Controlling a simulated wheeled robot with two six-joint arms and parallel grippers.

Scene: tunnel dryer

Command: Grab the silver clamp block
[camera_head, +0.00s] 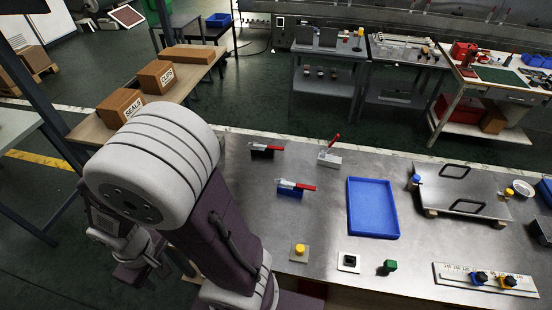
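The silver clamp block (329,159) stands on the steel table right of the black clamp block, its red lever raised and tilted up. A black clamp block (263,154) with a red-tipped lever lying flat is to its left. A blue clamp block (290,193), its red-tipped lever also flat, is nearer to me. My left arm fills the lower left; its end (135,268) hangs left of the table, partly hidden, apart from all blocks. I cannot make out whether its fingers are open. My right gripper is not in view.
An empty blue tray (350,228) lies right of the clamp blocks. A metal plate with black handles (447,192) is farther right. A yellow button (300,250), a black socket piece (348,261) and a green block (389,267) are near the front edge. Bare steel surrounds the silver block.

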